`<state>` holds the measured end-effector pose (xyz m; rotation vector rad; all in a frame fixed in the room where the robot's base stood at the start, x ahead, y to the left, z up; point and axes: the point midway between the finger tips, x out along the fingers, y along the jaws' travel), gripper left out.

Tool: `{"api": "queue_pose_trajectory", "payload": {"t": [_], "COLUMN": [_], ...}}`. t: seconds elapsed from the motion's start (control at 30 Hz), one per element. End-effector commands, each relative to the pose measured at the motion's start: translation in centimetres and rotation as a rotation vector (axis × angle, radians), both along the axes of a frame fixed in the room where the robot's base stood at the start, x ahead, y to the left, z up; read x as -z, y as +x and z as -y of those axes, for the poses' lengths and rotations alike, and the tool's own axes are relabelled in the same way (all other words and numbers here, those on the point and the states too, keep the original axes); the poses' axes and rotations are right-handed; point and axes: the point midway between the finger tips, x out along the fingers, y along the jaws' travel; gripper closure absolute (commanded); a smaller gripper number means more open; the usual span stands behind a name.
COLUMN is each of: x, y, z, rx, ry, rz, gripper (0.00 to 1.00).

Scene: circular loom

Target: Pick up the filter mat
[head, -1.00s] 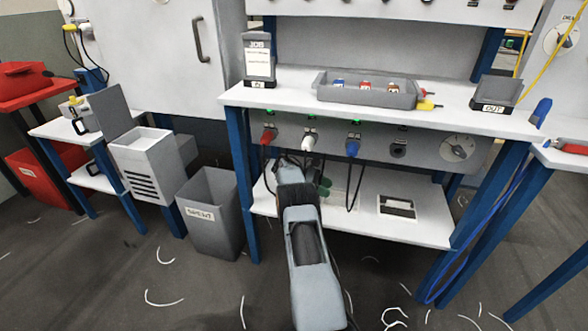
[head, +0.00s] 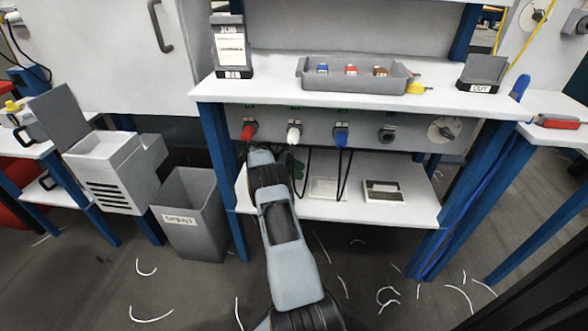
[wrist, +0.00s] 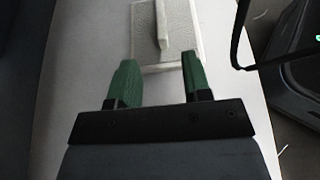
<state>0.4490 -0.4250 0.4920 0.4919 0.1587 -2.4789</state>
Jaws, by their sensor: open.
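A pale, flat rectangular mat with a raised ridge along its middle, which looks like the filter mat (wrist: 183,37), lies on the white lower shelf. In the head view a pale flat rectangle (head: 327,189) on that shelf seems to be the same mat. My gripper (wrist: 158,68) is open and empty, its two green fingers apart. In the wrist view they point at the mat's near edge, with the ridge in line with the gap. I cannot tell the height of the fingers above the shelf. In the head view my arm largely hides the gripper.
A white frame with a dark opening (head: 384,192) lies right of the mat. Black cables hang from plugs above the shelf; one loop (wrist: 238,42) passes close right of the mat. The bench top (head: 290,93) overhangs. A grey spent bin (head: 190,215) stands left.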

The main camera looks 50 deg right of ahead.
Motion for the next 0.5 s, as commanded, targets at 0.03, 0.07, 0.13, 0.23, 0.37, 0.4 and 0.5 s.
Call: {"api": "queue_pose_trajectory", "payload": {"t": [0.03,0.07,0.13,0.23,0.37,0.4,0.5], "x": [0.1,0.3,0.8,1.5,2.4,2.7,3.3], "y": [-0.8,-1.2,-2.1,-3.5,-5.2,-5.7,-6.8], "z": [0.5,0.7,1.4,2.4,3.6,4.0,4.8], "rx": [0.004,0.004,0.004,0.004,0.004,0.005,0.003], "ry": [0.002,0.001,0.002,0.001,0.002,0.001,0.001], "rz": [-0.002,-0.001,-0.002,-0.001,0.000,-0.001,-0.001], "gripper": [0.55,0.55,0.55,0.55,0.55,0.55,0.55]}}
